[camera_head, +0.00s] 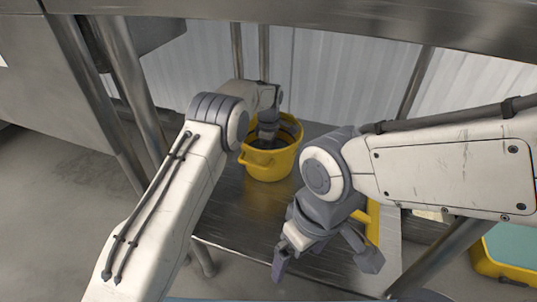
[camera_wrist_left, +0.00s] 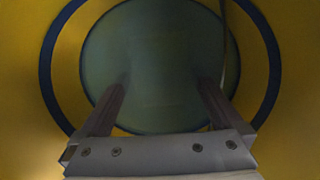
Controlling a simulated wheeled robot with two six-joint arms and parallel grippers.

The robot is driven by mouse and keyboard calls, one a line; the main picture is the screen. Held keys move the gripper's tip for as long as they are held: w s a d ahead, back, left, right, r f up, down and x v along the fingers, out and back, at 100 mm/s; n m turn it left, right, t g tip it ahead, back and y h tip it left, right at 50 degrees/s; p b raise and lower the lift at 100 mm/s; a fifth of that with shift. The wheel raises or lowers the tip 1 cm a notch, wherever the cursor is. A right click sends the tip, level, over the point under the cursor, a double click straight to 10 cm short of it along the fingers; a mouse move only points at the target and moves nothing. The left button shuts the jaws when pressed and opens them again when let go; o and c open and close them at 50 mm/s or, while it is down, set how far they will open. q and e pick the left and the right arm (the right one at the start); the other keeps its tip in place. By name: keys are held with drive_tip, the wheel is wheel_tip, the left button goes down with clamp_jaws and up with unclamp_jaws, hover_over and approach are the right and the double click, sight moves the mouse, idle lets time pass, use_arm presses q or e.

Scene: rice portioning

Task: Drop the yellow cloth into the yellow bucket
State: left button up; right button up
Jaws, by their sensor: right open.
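The yellow bucket (camera_head: 268,165) stands on the lower metal shelf. My left gripper reaches down into its mouth, its fingertips hidden in the head view. In the left wrist view, the fingers of my left gripper (camera_wrist_left: 162,95) are spread apart with nothing visible between them. Around them show the bucket's yellow inner wall (camera_wrist_left: 35,120), a dark blue ring and a dull green round surface. I cannot make out the yellow cloth in either view. My right gripper (camera_head: 322,262) is open and empty, in front of the shelf's right part.
The metal shelf (camera_head: 240,225) is bare in front of the bucket. A yellow piece (camera_head: 373,222), partly hidden behind my right gripper, is at the shelf's right. A yellow container with a teal top (camera_head: 510,250) is at far right. Metal legs and the tabletop edge (camera_head: 300,22) frame the space.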

use_arm(q)
drive_tip(key=shift+r, duration=0.15)
drive_tip(key=shift+r+b, duration=0.45)
drive_tip(key=shift+b, duration=0.05)
wheel_tip(320, 180, up, 12)
drive_tip(key=p, duration=0.7)
drive_tip(key=shift+p, duration=0.35)
